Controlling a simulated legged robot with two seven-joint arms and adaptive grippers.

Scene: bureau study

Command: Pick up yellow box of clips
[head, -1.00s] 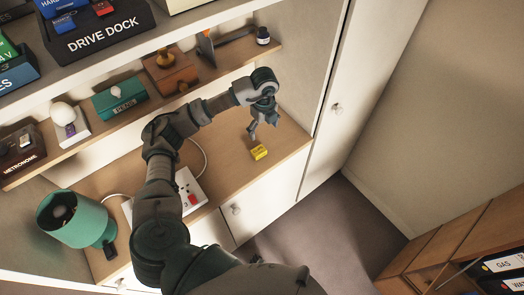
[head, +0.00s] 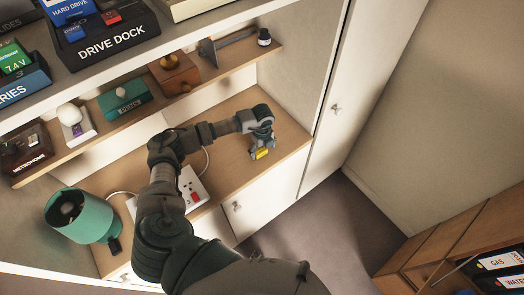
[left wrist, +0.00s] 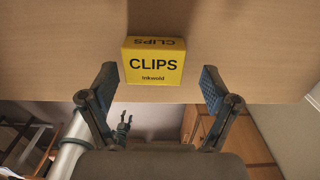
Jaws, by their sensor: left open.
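The yellow box of clips (head: 262,154) sits on the wooden desk surface near its front edge. In the left wrist view the box (left wrist: 153,66) shows the word CLIPS on its face, just beyond and between the fingertips. My left gripper (head: 261,147) is right at the box in the head view and hides part of it. In the left wrist view the left gripper (left wrist: 158,88) is open, one finger on each side, with gaps between the fingers and the box.
A power strip (head: 188,187) and a green lamp (head: 82,216) stand left on the desk (head: 222,112). A shelf (head: 143,106) above holds a pens box (head: 124,98) and a wooden box (head: 174,73). A tall white cabinet door (head: 338,100) is to the right.

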